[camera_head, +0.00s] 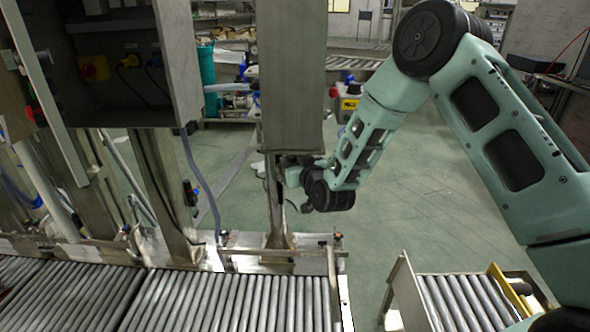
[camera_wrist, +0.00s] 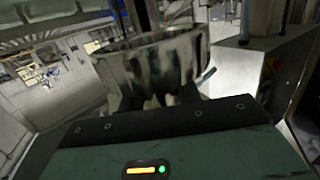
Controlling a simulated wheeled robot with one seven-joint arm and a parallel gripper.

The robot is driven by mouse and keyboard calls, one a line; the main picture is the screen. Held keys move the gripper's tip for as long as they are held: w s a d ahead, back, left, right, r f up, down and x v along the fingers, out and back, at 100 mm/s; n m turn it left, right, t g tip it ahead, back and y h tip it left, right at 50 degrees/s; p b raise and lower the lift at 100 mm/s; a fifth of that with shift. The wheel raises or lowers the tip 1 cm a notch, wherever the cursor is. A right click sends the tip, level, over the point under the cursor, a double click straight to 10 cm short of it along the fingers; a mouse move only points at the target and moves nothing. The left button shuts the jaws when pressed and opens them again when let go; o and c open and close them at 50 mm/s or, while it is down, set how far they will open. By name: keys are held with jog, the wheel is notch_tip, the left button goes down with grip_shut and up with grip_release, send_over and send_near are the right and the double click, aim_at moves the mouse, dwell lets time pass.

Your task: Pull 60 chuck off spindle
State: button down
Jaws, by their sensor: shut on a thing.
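A shiny metal cup-shaped part, which I take to be the chuck (camera_wrist: 152,62), fills the upper middle of the wrist view. My gripper (camera_wrist: 160,98) is shut on it, with dark fingers showing just under its lower edge. In the head view my gripper (camera_head: 290,172) is at the end of my arm, beside and partly behind the tall steel column (camera_head: 291,85). The chuck cannot be made out there. I cannot clearly see the spindle or any number on the chuck, nor tell whether the chuck still touches the spindle.
A roller conveyor (camera_head: 235,300) runs along the front left, with a metal rail at its end. A short roller section (camera_head: 455,302) stands at the lower right. An open control cabinet (camera_head: 110,65) is at the upper left. The green floor (camera_head: 425,195) between is mostly clear.

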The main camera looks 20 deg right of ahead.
jog(key=shift+f, duration=0.2)
dwell(0.5)
jog(key=shift+f+b, duration=1.6)
jog(key=shift+b, duration=0.3)
